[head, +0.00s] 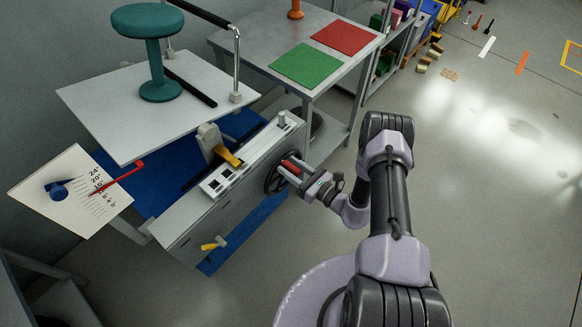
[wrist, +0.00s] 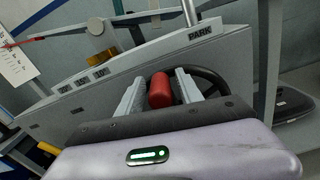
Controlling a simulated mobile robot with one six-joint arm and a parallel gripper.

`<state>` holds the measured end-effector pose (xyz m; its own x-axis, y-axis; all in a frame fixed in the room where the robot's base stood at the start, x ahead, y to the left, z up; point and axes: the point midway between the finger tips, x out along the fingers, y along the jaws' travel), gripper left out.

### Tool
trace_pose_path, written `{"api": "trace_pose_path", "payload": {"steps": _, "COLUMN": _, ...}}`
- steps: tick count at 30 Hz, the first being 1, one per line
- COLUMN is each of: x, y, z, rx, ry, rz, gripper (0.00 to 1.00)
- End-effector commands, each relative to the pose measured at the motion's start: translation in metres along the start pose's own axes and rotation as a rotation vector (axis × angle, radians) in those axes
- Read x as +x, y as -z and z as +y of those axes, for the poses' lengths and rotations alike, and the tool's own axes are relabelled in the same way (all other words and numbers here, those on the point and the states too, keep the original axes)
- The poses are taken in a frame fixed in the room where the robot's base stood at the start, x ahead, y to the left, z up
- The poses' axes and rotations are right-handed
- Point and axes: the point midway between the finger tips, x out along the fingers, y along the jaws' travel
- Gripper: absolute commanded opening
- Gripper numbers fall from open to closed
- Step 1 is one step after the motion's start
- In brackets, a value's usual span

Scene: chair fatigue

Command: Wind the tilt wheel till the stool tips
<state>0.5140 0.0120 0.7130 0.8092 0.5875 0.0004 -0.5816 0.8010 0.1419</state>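The teal stool (head: 150,50) stands on a pale tilting platform (head: 90,105), near a black bar. The dark tilt wheel (head: 272,178) is on the side of the grey machine housing and also shows in the wrist view (wrist: 215,78). Its red handle (wrist: 160,90) sits between the two fingers of my gripper (head: 291,172), which appear closed against its sides. The white angle dial (head: 70,200) has a red pointer (head: 118,178) lying across the middle of its degree marks. The exact reading is too small to tell.
A yellow-tipped lever (head: 228,156) and a yellow knob (head: 213,244) project from the housing. A metal rail (head: 237,65) rises beside the platform. A table with green (head: 306,65) and red (head: 344,37) mats stands behind. The floor at right is mostly clear.

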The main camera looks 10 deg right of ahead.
Motion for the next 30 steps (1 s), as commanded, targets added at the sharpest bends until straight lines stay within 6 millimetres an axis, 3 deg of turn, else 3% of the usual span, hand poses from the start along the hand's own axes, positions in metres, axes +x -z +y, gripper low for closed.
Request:
{"api": "trace_pose_path", "payload": {"steps": 1, "x": -0.0001, "y": 0.0001, "z": 0.0, "rx": 0.0, "ry": 0.0, "rz": 0.0, "gripper": 0.31}}
{"api": "trace_pose_path", "payload": {"steps": 6, "x": -0.0003, "y": 0.0002, "z": 0.0001, "rx": 0.0, "ry": 0.0, "rz": 0.0, "gripper": 0.0}}
{"api": "trace_pose_path", "payload": {"steps": 30, "x": -0.0006, "y": 0.0006, "z": 0.0003, "rx": 0.001, "ry": 0.0, "rz": 0.001, "gripper": 0.0}}
